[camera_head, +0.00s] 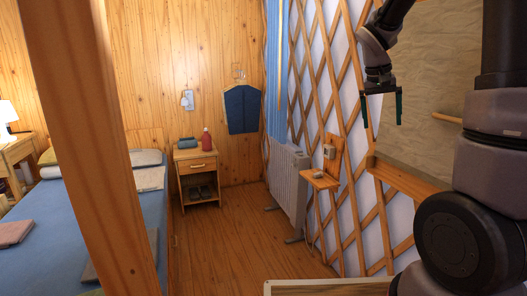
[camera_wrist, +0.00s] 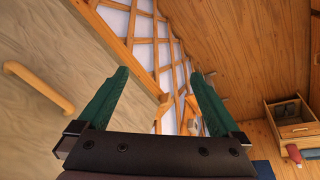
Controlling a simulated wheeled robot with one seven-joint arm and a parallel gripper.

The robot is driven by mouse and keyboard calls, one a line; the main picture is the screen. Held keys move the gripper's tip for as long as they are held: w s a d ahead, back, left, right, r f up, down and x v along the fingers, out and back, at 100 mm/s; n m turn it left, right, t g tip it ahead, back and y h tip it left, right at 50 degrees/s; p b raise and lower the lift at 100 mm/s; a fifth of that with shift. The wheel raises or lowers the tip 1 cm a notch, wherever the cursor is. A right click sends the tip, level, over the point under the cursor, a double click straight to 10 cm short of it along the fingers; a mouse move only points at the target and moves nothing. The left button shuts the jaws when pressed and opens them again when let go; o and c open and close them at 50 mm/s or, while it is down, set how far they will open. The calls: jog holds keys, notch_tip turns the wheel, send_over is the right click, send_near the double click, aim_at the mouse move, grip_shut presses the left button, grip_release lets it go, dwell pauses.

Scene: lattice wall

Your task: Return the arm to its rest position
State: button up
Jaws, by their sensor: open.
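My gripper (camera_head: 382,110) is at the upper right of the head view, raised in front of the lattice wall with its fingers pointing down. In the wrist view its two green fingers (camera_wrist: 158,92) stand wide apart with nothing between them. It is open and empty. My arm is bent along the right side of the head view, and its dark round joint is near the lower right. A light wooden panel (camera_head: 430,75) is just right of the gripper; it fills the left of the wrist view, where a wooden handle (camera_wrist: 38,87) shows on it.
The lattice wall (camera_head: 350,170) carries a small wooden shelf (camera_head: 320,181). A white radiator (camera_head: 287,185) stands behind it. A nightstand (camera_head: 197,172) holds a red bottle (camera_head: 207,139). A bed (camera_head: 40,215) is at left, behind a wooden post (camera_head: 85,130). The middle floor (camera_head: 225,240) is clear.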

jog(key=s+a+r+t+y, duration=0.1)
jog(key=s+a+r+t, duration=0.1)
jog(key=s, duration=0.4)
jog(key=s+a+r+t+y, duration=0.2)
jog(key=s+a+r, duration=0.1)
jog(key=s, duration=0.4)
jog(key=s+a+r+t+y, duration=0.1)
jog(key=s+a+r+y, duration=0.1)
jog(key=s+a, duration=0.3)
jog(key=shift+s+r+t, duration=0.4)
jog(key=shift+s+r, duration=0.45)
jog(key=shift+s, duration=0.35)
